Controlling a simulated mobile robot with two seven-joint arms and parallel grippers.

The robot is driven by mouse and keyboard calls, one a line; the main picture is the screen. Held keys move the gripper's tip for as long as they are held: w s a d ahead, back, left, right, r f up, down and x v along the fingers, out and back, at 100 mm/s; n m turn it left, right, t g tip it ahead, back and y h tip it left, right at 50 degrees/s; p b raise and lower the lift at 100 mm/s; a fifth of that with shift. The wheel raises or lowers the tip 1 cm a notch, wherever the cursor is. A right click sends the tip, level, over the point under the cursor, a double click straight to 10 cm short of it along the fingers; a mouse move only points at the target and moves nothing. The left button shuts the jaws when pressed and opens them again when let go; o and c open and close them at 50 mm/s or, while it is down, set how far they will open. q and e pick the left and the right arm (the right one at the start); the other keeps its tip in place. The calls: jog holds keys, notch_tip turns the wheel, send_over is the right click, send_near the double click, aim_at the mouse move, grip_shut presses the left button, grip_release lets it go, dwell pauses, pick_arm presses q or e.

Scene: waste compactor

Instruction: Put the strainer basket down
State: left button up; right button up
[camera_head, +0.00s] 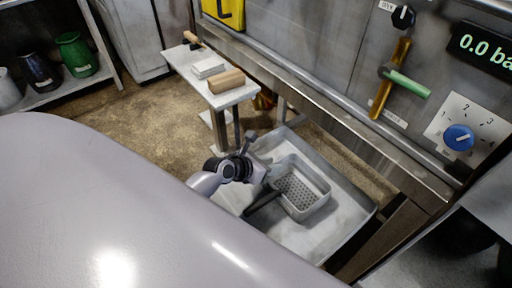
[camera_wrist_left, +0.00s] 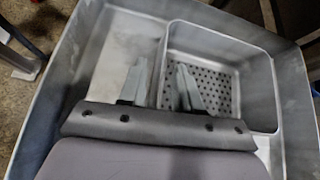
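The strainer basket (camera_head: 303,190) is a grey metal box with a perforated bottom. It sits inside a wide grey tray (camera_head: 347,192), and whether it rests fully on the tray floor is hard to tell. A dark bar (camera_head: 262,203) sticks out at its lower left. My left gripper (camera_head: 266,172) is at the basket's left side. In the left wrist view my left gripper (camera_wrist_left: 160,88) has its fingers spread, one on each side of the wall of the basket (camera_wrist_left: 215,85). No firm contact with the wall shows. My right gripper is not in view.
A small bench (camera_head: 235,97) with a wooden block (camera_head: 226,81) and a white block (camera_head: 208,68) stands behind the tray. A steel panel with a blue knob (camera_head: 458,137) and a green-handled lever (camera_head: 405,84) is at right. Shelves with pots are at far left.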

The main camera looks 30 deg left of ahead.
pick_arm(q)
jog(key=p+v, duration=0.3)
jog(key=v, duration=0.8)
jog(key=shift+d, duration=0.1)
